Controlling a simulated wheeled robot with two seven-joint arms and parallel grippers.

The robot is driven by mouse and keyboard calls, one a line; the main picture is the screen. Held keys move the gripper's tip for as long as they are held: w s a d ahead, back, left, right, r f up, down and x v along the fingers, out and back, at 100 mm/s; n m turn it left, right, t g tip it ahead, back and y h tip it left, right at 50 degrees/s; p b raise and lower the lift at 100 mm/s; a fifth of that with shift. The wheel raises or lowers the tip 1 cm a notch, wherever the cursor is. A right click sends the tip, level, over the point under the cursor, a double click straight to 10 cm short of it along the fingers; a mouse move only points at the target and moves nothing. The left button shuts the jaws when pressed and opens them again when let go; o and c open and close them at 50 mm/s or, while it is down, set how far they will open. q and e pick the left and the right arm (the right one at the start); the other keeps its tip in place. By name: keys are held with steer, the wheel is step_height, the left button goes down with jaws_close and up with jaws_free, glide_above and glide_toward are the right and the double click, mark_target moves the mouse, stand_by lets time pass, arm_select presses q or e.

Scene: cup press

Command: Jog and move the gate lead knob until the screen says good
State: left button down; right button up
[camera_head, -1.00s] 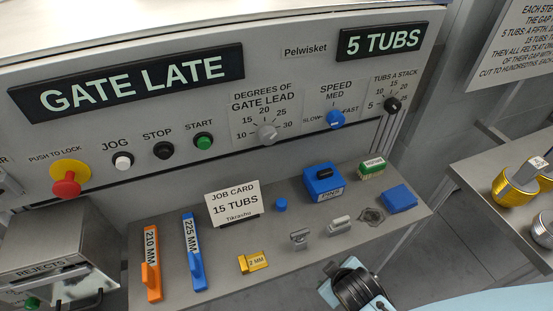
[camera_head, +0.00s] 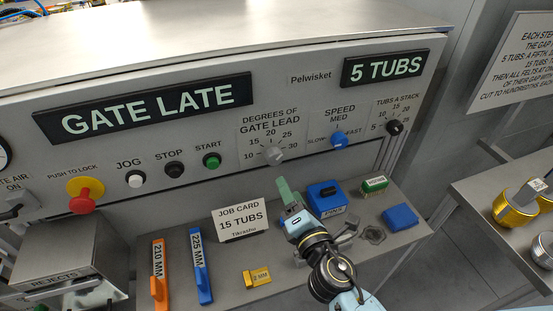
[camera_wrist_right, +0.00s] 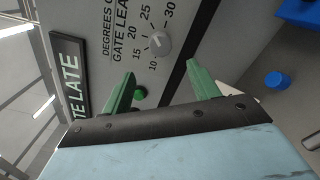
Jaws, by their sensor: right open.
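The gate lead knob (camera_head: 273,155) is a grey dial on the panel, with a scale from 10 to 30. It also shows in the wrist view (camera_wrist_right: 158,44). The screen (camera_head: 150,108) reads GATE LATE. The white jog button (camera_head: 135,179) is left of the black stop button and green start button (camera_head: 211,160). My right gripper (camera_head: 285,188) is below the gate lead knob, apart from it. In the wrist view its green fingers (camera_wrist_right: 163,82) are open and empty, with the knob beyond them. My left gripper is not in view.
A second screen (camera_head: 388,68) reads 5 TUBS. The speed knob (camera_head: 339,140) and tubs knob (camera_head: 394,127) are right of the gate lead knob. A job card (camera_head: 240,220) and a blue box (camera_head: 325,199) stand on the shelf below. A red push button (camera_head: 85,199) is at left.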

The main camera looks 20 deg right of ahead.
mark_target(276, 160)
steer(key=w+p, duration=0.1)
steer(key=w, duration=1)
steer(key=shift+a, duration=0.15)
steer(key=shift+c, duration=0.4)
steer(key=c, duration=0.9)
steer(key=shift+m, duration=0.4)
steer(key=m+b, duration=0.1)
steer(key=m, duration=0.2)
steer(key=shift+m, duration=0.3)
steer(key=shift+m+b, duration=0.45)
steer(key=shift+m, duration=1.75)
steer(key=o, duration=1)
